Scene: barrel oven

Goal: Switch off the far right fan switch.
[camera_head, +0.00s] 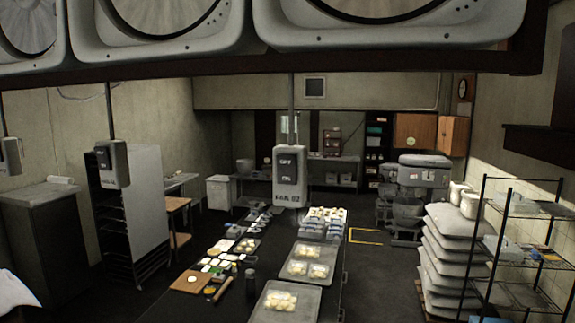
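The far right fan switch (290,172) is a pale grey box hanging on a thin vertical pole near the middle of the head view. Its dark front panel reads OFF at the top and ON at the bottom. I cannot tell which way the switch is set. A similar switch box (112,163) hangs further left, and another (10,157) is partly visible at the left edge. Large round fans (390,22) in pale housings line the top of the view.
A long dark table (215,308) with trays of dough, a cutting board and small items runs below the switch. A tall rack (130,210) stands left. Stacked sacks (450,260) and a wire shelf (510,245) stand right. Floor shows between table and sacks.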

